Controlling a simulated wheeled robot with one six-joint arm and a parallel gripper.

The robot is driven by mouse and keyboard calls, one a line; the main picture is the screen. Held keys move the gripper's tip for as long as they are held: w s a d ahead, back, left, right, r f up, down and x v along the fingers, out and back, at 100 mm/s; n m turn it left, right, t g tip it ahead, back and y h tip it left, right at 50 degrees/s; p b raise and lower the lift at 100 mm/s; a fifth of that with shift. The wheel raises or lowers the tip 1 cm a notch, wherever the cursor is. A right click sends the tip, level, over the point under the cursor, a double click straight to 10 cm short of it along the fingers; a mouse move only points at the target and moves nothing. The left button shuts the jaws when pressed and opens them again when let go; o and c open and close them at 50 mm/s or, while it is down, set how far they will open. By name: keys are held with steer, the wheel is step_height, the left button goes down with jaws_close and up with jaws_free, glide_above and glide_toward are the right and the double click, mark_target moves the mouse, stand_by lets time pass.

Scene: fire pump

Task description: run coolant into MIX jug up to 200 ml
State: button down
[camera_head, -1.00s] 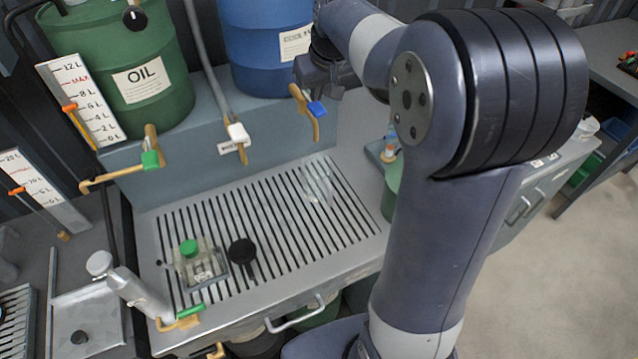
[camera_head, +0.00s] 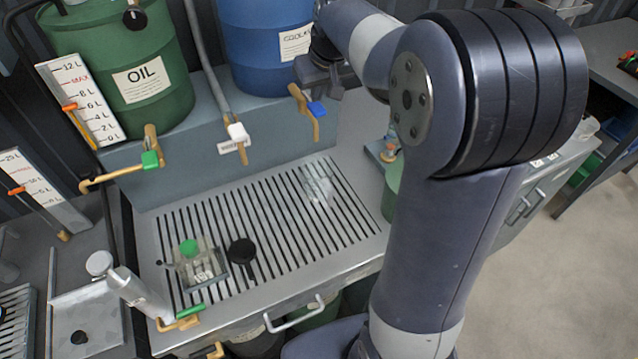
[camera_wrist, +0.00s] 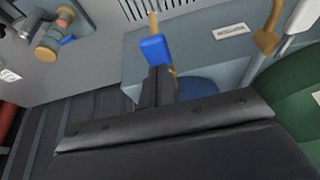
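The blue coolant drum (camera_head: 262,50) stands on the ledge at the back. Its brass tap (camera_head: 301,97) with a blue handle (camera_head: 317,109) points down over the grate. A clear jug (camera_head: 318,186) stands on the slotted grate roughly below that tap; its label and any liquid level cannot be read. My gripper (camera_wrist: 158,85) has its dark fingers together, with the blue handle (camera_wrist: 153,47) right at their tips in the wrist view. Whether they touch it is unclear. In the head view my gripper (camera_head: 322,76) is just above the handle, its fingertips partly hidden.
A green oil drum (camera_head: 125,65) with a green-handled tap (camera_head: 150,159) is at left. A white-handled tap (camera_head: 237,132) hangs between the drums.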

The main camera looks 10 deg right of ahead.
mark_target(317, 107)
steer(key=shift+f, duration=0.15)
steer(key=shift+f+b, duration=1.25)
steer(key=shift+f, duration=0.45)
steer(key=shift+r, duration=0.1)
stand_by(5.5)
step_height(317, 107, up, 5)
steer(key=p, duration=0.4)
steer(key=shift+r, duration=0.1)
